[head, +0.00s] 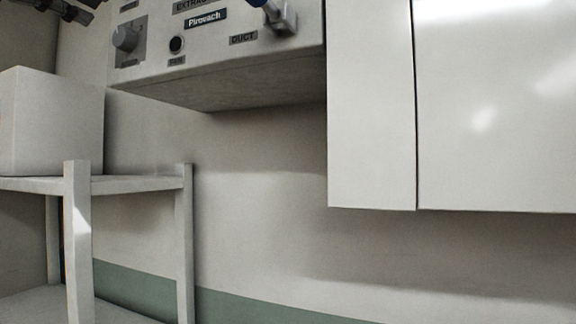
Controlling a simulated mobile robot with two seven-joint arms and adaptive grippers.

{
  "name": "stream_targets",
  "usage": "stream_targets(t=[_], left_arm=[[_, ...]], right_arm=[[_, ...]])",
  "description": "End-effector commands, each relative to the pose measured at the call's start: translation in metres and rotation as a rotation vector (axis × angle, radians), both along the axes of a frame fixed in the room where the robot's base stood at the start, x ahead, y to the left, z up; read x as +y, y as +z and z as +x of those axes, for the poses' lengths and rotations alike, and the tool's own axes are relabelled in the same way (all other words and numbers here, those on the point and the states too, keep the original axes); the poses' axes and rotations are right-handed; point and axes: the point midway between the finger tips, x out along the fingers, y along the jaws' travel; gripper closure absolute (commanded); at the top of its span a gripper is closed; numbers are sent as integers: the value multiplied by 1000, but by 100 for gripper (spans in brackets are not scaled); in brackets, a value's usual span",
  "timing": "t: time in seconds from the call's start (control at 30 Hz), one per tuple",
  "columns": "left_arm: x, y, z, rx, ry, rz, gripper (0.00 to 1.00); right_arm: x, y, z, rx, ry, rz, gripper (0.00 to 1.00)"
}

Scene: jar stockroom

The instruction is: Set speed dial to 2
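A grey round dial (126,38) sits on a darker square plate at the left of the front of a white wall-mounted control unit (215,65). A small label above the dial is too small to read, and I cannot tell the dial's setting. My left gripper (88,11) shows dark at the top left edge, up and left of the dial and apart from it in the picture. It is partly cut off by the frame, so I cannot tell whether it is open or shut. My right gripper is not in view.
A black round button (176,44) labelled FAN is right of the dial. A blue-and-grey lever (281,17) sticks out near the DUCT label. A white cabinet (372,110) hangs at right. A white box (50,122) stands on a shelf rack (135,184) at lower left.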

Motion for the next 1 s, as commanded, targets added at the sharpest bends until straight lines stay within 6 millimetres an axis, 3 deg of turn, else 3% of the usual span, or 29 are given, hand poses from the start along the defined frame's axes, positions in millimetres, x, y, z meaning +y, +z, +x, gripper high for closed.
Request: stream_targets(t=[0.03, 0.1, 0.4, 1.0], left_arm=[[-3, -9, 14, 12, 2, 2, 100], [-6, -10, 23, 15, 2, 1, 100], [-19, -5, 50, 9, 0, -2, 100], [-22, -2, 55, 1, -1, -3, 100]], right_arm=[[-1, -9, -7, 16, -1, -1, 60], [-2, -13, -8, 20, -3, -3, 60], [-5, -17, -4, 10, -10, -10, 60], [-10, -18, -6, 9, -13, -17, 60]])
